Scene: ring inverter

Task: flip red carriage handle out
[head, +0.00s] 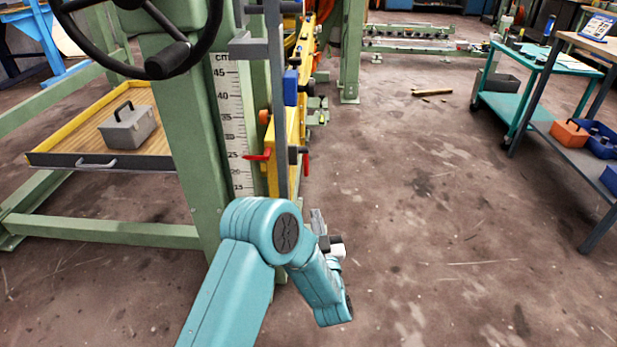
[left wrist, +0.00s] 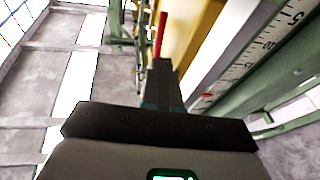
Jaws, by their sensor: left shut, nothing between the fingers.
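The red carriage handle (head: 306,163) hangs at the right side of the yellow carriage (head: 290,140) on the green machine frame. My left gripper (head: 318,218) is below the carriage, partly hidden by my teal arm. In the left wrist view its dark fingers (left wrist: 163,68) are together and empty. A red handle (left wrist: 160,36) shows just beyond their tips. I cannot tell whether they touch it. My right gripper is not in view.
A grey upright bar (head: 278,90) runs in front of the carriage. A black handwheel (head: 165,60) is at the upper left. A yellow-edged tray (head: 80,160) holds a grey toolbox (head: 127,125). The floor to the right is open up to a teal cart (head: 510,105).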

